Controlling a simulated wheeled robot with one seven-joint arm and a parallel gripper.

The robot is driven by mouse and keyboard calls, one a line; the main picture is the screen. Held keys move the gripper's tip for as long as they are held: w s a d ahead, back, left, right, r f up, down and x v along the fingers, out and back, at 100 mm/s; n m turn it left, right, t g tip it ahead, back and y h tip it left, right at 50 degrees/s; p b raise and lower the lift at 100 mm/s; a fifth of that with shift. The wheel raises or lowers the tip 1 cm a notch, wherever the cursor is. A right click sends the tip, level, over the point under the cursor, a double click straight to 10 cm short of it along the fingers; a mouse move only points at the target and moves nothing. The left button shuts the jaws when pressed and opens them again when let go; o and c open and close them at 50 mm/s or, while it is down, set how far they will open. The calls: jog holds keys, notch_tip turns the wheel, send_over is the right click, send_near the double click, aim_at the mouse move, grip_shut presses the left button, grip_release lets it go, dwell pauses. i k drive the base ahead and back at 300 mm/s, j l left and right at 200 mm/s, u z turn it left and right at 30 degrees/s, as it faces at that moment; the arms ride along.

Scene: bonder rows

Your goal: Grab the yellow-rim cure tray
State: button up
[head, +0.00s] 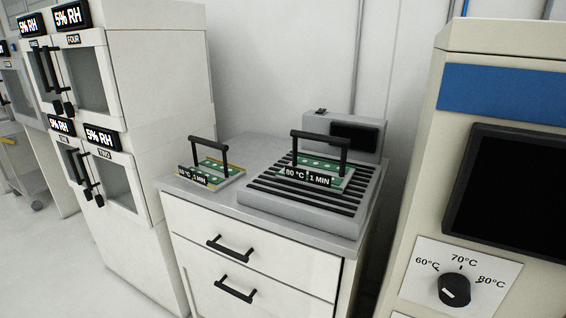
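The yellow-rim cure tray (227,171) sits on the left part of the cabinet top in the head view. It has a yellow edge, a green board, an upright black bar handle (209,145) and a black front label ending in "1 MIN"; the temperature on it is too small to read surely. The tray lies flat, apart from the ribbed unit to its right. My gripper is not in view.
A second tray (325,184) with a black handle and an "80 °C 1 MIN" label sits on the grey ribbed unit (300,217). The white drawer cabinet (265,262) stands between tall "5% RH" dry cabinets (165,130) and a beige machine (430,170) with a temperature dial.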

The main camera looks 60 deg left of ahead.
aim_at(212, 175)
jog(key=u, duration=2)
jog(key=i+j+z, duration=0.3)
jog(key=i+j, duration=0.7)
jog(key=i, duration=0.15)
